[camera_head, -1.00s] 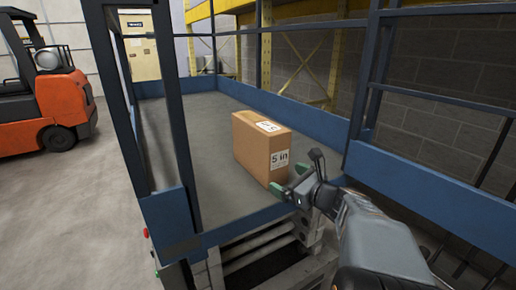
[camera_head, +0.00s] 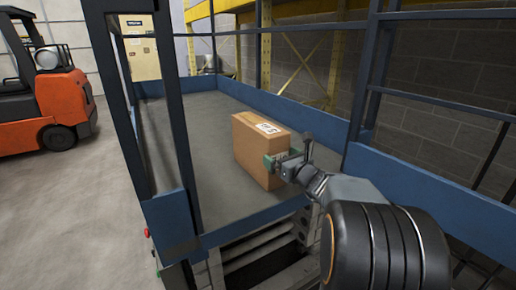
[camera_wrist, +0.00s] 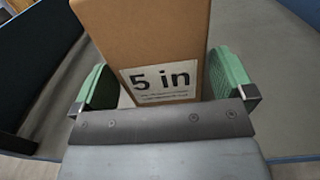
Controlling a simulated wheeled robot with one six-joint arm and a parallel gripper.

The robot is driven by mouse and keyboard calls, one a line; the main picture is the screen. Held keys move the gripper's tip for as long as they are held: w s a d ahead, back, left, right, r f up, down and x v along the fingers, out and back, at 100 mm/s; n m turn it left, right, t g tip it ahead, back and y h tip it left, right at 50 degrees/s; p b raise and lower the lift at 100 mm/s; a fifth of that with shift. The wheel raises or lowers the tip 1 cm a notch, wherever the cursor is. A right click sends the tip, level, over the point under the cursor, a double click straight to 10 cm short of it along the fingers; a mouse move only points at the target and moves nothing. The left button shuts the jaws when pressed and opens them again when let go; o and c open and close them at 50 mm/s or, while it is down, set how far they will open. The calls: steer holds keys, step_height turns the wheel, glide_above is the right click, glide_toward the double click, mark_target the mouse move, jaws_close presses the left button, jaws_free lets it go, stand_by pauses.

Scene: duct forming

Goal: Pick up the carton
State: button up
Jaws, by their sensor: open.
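The brown carton (camera_head: 257,150) stands upright on the grey platform of a blue-railed lift. My gripper (camera_head: 285,163) is at the carton's near right side. In the wrist view, the green finger pads of my gripper (camera_wrist: 165,82) stand open on either side of the carton's labelled end.
The lift platform (camera_head: 190,130) is bare around the carton. Its blue edge boards (camera_head: 245,222) and dark posts (camera_head: 178,110) enclose it. An orange forklift (camera_head: 45,105) stands at the left. A block wall (camera_head: 440,130) is at the right.

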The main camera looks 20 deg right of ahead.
mark_target(258, 148)
steer(key=shift+w+a+p, duration=0.2)
steer(key=shift+w, duration=0.8)
steer(key=shift+w+a+p, duration=0.15)
steer(key=shift+w+p, duration=0.05)
steer(key=shift+w, duration=0.75)
steer(key=c, duration=1.3)
steer(key=shift+r, duration=0.25)
steer(key=shift+c, duration=0.4)
